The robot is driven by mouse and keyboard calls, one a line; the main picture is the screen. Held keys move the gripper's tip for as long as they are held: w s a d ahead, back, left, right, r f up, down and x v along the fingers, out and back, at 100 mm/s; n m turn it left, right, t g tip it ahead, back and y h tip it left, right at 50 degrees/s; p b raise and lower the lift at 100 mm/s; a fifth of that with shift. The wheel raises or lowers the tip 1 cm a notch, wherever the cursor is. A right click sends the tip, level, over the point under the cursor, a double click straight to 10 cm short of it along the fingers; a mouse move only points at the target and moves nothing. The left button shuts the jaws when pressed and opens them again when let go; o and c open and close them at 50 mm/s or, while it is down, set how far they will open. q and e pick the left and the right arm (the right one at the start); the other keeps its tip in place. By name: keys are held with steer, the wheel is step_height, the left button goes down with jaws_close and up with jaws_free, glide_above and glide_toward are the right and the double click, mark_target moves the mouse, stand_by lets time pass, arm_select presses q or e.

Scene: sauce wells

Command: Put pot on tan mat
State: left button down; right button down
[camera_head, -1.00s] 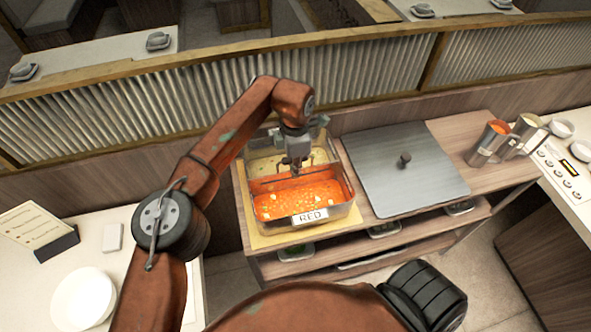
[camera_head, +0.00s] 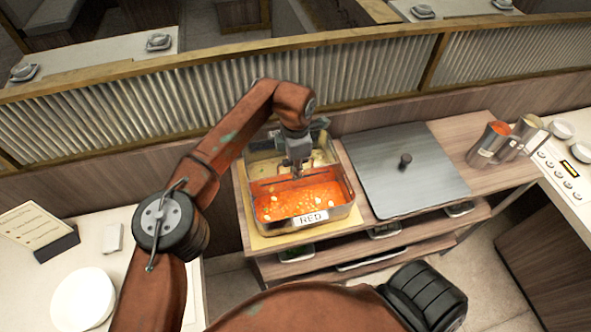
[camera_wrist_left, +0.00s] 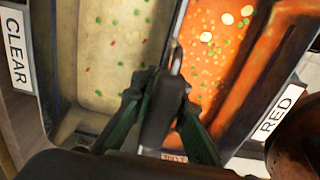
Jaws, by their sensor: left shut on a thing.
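The pot is a metal two-part pot (camera_head: 337,213) with orange-red broth in front, under a RED label, and pale broth behind. My left gripper (camera_head: 297,172) comes down over its middle and is shut on the pot at its central divider. In the left wrist view the pot (camera_wrist_left: 60,60) shows CLEAR and RED labels on opposite sides, with the dark fingers (camera_wrist_left: 160,110) at the divider.
A grey square plate with a dark knob (camera_head: 430,185) lies right of the pot on the wooden counter. Metal pitchers (camera_head: 487,150) stand at the counter's right end. A corrugated partition (camera_head: 180,100) runs behind. Lower shelves hold small trays.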

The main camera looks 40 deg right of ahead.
stand_by(0.3)
arm_select(q)
steer(key=c, duration=1.7)
jaws_free()
steer(key=shift+f, duration=0.15)
steer(key=o, duration=0.7)
steer(key=shift+r, duration=0.2)
steer(key=shift+r+p, duration=0.95)
steer(key=shift+r, duration=0.85)
step_height(320, 180, up, 7)
steer(key=p, duration=0.4)
steer(key=shift+r, duration=0.2)
steer(key=shift+f, duration=0.1)
arm_select(e)
step_height(320, 180, up, 6)
steer(key=w, duration=0.2)
